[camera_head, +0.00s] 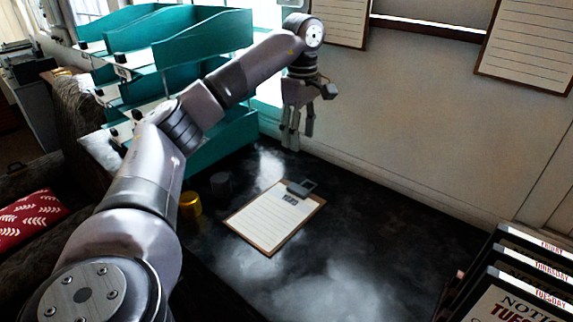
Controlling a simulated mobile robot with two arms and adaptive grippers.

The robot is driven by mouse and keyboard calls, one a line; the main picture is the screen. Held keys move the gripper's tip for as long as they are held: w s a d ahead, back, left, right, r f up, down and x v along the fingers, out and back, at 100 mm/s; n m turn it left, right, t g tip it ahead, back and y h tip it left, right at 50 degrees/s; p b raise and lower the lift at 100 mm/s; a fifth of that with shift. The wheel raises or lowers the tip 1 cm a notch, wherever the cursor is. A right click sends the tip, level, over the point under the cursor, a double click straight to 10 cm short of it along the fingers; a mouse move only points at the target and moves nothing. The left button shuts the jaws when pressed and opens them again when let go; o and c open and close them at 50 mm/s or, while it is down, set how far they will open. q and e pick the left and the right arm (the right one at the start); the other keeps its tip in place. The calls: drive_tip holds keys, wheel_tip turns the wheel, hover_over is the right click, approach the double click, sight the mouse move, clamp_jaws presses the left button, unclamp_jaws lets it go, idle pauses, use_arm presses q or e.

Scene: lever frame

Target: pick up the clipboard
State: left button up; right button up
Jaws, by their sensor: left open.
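The clipboard (270,221) lies flat on the dark glossy tabletop (375,240), with lined white paper on a brown board. Its dark metal clip (299,188) is at the far upper right end. My left gripper (297,138) points down beyond the clip end, above the back of the table near the wall. It is open and empty, and apart from the clipboard. My left arm comes in from the lower left and arches over the left side. My right gripper is not in view.
Teal stacked trays (215,135) stand at the back left, beside my left arm. Black day-labelled files (520,275) stand at the lower right. The table right of the clipboard is clear.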

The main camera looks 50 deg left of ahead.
use_arm(q)
drive_tip(key=b, duration=0.1)
hover_over(299, 189)
wheel_tip(299, 189, down, 5)
drive_tip(key=f, duration=0.4)
drive_tip(key=shift+w+a+f, duration=0.15)
drive_tip(key=shift+a+f, duration=0.1)
drive_tip(key=shift+f, duration=0.3)
drive_tip(key=shift+f+p, duration=0.45)
drive_tip(key=shift+p, duration=0.1)
drive_tip(key=f+p, duration=0.1)
drive_tip(key=f, duration=0.2)
drive_tip(key=shift+s+d+f+p, duration=0.15)
drive_tip(key=shift+s+p, duration=0.05)
drive_tip(key=shift+p, duration=0.15)
drive_tip(key=shift+f, duration=0.55)
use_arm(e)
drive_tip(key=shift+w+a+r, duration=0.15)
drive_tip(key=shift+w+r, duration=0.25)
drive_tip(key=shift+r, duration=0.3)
use_arm(q)
drive_tip(key=shift+c, duration=0.5)
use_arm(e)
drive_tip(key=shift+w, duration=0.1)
